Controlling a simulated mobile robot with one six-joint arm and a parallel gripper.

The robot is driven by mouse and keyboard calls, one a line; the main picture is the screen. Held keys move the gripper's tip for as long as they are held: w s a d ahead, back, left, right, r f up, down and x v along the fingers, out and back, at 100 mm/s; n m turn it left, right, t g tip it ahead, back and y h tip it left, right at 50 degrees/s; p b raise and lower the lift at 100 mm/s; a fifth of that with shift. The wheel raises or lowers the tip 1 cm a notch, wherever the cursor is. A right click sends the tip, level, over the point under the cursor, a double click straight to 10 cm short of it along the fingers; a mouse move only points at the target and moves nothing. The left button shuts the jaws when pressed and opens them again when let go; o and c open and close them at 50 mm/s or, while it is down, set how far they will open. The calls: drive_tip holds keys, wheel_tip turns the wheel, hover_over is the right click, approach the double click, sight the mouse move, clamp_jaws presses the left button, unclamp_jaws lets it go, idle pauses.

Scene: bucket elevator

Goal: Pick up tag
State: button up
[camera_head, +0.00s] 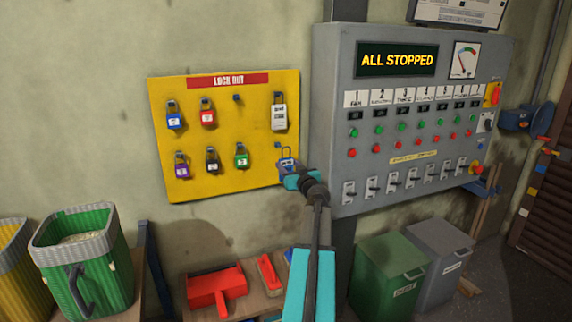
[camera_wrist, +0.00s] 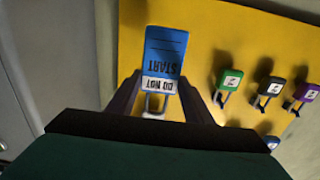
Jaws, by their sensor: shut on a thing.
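A blue tag (camera_wrist: 166,50) with a white band reading "DO NOT START" appears upside down in the wrist view, with a pale metal loop at its lower end. My gripper (camera_wrist: 161,80) is shut on the tag, one dark finger on each side. In the head view my gripper (camera_head: 291,177) is at the lower right corner of the yellow lock-out board (camera_head: 225,105), and the tag (camera_head: 287,162) shows small and blue-grey at its tip. I cannot tell whether the tag still touches its peg on the board.
Several padlocks hang on the board, including a red one (camera_head: 207,117) and a green one (camera_head: 241,159). The grey control panel (camera_head: 420,90), reading "ALL STOPPED", stands close at right. Bins (camera_head: 385,275) stand below it.

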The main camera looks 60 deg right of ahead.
drive_tip(key=v, duration=1)
drive_tip(key=shift+s+a+b, duration=0.2)
drive_tip(key=shift+s+b, duration=0.05)
drive_tip(key=shift+b, duration=0.2)
idle(0.5)
